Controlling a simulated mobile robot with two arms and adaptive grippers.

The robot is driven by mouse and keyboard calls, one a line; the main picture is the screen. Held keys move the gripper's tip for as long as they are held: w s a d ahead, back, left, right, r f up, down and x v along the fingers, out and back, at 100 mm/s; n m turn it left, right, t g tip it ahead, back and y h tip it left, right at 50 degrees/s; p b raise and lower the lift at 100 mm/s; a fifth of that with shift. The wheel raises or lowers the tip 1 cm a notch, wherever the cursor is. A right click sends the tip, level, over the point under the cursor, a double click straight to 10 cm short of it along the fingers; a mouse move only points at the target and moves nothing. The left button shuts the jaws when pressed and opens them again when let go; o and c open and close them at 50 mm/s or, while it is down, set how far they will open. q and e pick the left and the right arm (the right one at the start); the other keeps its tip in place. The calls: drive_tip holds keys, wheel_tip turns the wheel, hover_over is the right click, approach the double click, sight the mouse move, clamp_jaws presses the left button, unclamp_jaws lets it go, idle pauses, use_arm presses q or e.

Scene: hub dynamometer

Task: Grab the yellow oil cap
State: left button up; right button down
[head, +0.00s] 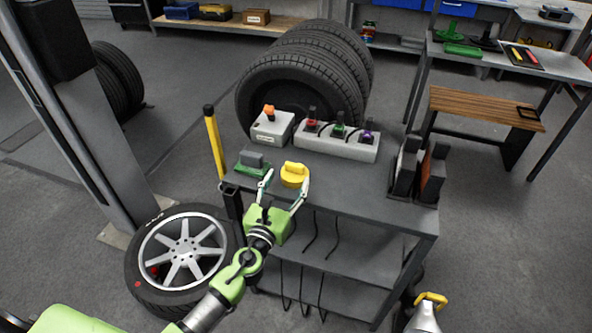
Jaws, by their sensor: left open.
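The yellow oil cap (293,174) is at the front left part of the grey cart's top (355,187). My left gripper (284,184) reaches in from the lower left and is open. Its right finger is beside the cap's right side, and its left finger stands apart to the left of the cap. I cannot tell whether the right finger touches the cap. My right gripper does not show.
A green and grey block (251,162) sits just left of the gripper. Behind are a grey box with an orange knob (271,128) and a holder with several coloured items (337,145). Dark upright bins (407,167) stand at the cart's right. A wheel (183,252) lies left.

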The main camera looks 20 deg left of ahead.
sight(294, 167)
use_arm(q)
drive_tip(key=w, duration=0.7)
drive_tip(key=shift+w+f, duration=0.15)
drive_tip(key=shift+w, duration=0.1)
drive_tip(key=shift+s, duration=0.1)
drive_tip(key=c, duration=1.2)
